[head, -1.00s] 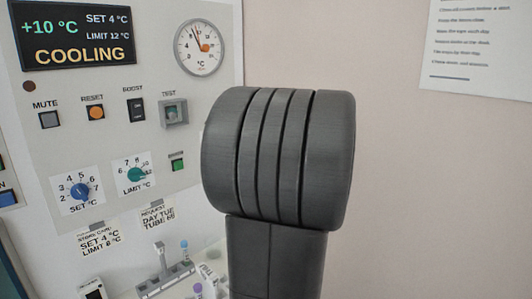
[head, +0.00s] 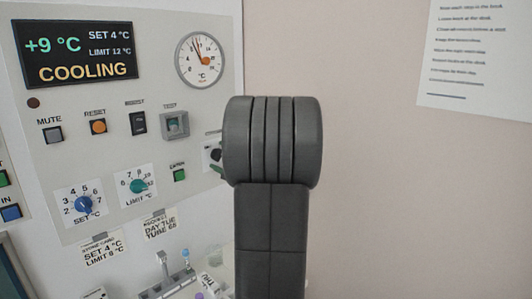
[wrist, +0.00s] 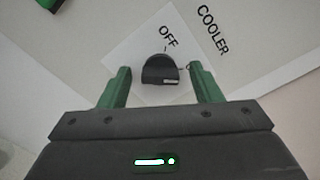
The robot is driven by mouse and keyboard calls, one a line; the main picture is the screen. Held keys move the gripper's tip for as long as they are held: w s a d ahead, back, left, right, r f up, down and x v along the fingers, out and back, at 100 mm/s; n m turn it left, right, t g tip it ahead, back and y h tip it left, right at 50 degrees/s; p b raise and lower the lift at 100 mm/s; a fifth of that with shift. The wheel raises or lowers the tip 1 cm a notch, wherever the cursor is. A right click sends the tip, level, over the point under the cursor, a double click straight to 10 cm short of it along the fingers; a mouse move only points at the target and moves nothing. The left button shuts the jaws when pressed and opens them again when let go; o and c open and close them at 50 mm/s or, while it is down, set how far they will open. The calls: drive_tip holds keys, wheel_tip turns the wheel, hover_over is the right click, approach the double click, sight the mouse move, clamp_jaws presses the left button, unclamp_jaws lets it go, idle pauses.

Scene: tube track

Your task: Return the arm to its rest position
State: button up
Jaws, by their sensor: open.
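Whether the fingers touch the panel cannot be told. A black knob (head: 214,154) shows partly at the arm's left edge.
The control panel (head: 90,140) fills the left, with a display (head: 77,55) reading +9 °C and COOLING, a dial gauge (head: 201,60), buttons and knobs. A tube rack (head: 168,285) stands below. The pale wall on the right is clear apart from a paper notice (head: 475,60).

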drive_tip(key=s+d+n+b, duration=0.2)
drive_tip(key=s+d+n, duration=0.4)
drive_tip(key=s+d, duration=0.3)
drive_tip(key=shift+s+d+n, duration=0.3)
drive_tip(key=shift+n, duration=0.1)
idle(0.5)
drive_tip(key=shift+f, duration=0.1)
